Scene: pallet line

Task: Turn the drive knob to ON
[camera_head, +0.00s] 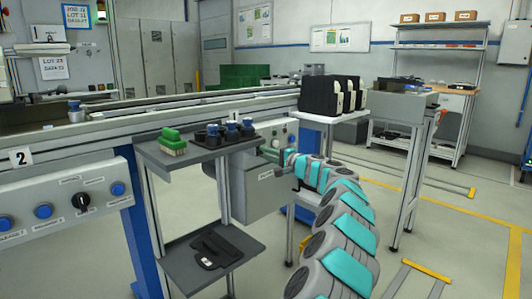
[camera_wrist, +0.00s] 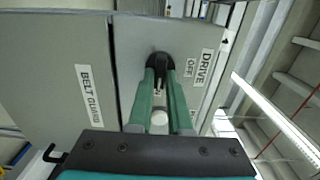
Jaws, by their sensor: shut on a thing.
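The drive knob (camera_wrist: 160,57) is black and round, on a grey panel (camera_wrist: 135,40) in the wrist view. Beside it are a DRIVE label (camera_wrist: 206,66) and the word OFF (camera_wrist: 189,67). The two green fingers of my gripper (camera_wrist: 159,77) reach to the knob, one on each side, and are shut on its grip. The fingers partly cover the knob, and I cannot tell its exact pointing direction. In the head view my gripper (camera_head: 271,153) is at the grey drive box (camera_head: 250,183), and the knob is hidden there.
A BELT GUARD label (camera_wrist: 91,103) is on the panel beside the knob. A shelf stand (camera_head: 200,150) with a green brush (camera_head: 173,142) and dark cups (camera_head: 213,135) is close left of my gripper. Another control panel (camera_head: 60,210) has blue buttons. Open floor lies to the right.

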